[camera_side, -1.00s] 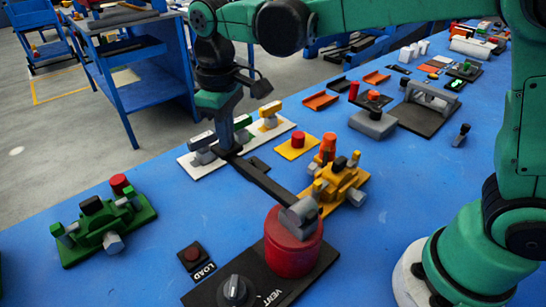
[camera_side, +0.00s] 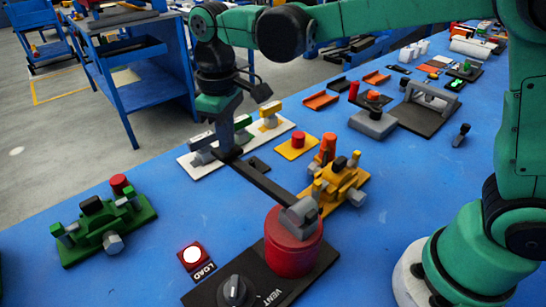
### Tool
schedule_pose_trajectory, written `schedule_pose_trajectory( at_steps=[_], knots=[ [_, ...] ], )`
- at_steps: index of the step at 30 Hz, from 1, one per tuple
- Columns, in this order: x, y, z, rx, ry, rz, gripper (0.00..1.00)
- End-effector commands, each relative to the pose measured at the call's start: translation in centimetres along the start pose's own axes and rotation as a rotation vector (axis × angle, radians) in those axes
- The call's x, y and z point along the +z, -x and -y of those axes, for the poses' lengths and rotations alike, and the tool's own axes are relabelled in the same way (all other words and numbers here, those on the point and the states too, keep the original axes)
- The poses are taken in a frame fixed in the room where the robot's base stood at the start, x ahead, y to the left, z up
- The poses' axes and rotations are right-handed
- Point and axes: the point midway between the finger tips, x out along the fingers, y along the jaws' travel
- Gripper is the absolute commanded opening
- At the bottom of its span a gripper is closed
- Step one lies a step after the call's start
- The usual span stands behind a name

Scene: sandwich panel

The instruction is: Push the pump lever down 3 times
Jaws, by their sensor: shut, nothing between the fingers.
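The pump has a red cylinder (camera_side: 291,248) with a grey pivot block on top, standing on a black base plate. Its dark lever (camera_side: 265,184) runs from the pivot up and left in the picture, sloping across the bench. My gripper (camera_side: 228,150) is shut, pointing down at the far end of the lever. Its tips look to be on or touching the lever end, and exact contact is hard to tell. Nothing is held between the fingers. The LOAD lamp (camera_side: 192,256) beside the pump base is lit bright white.
A VENT knob (camera_side: 235,290) sits on the pump's base plate. A yellow valve unit (camera_side: 340,182) stands close right of the lever. A white plate with clamps (camera_side: 200,166) lies behind my gripper. A green unit (camera_side: 105,225) stands left, with clear blue bench between.

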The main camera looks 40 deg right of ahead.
Motion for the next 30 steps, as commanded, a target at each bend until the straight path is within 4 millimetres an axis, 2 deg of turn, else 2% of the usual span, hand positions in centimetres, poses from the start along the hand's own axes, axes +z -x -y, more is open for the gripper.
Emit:
schedule_pose_trajectory(
  at_steps=[21, 30],
  knots=[
    [0.0, 5.6, 0.0, 0.0, 0.0, -0.001, 0.0],
    [0.0, 6.7, 0.0, 0.0, 0.0, -0.001, 0.0]
  ],
)
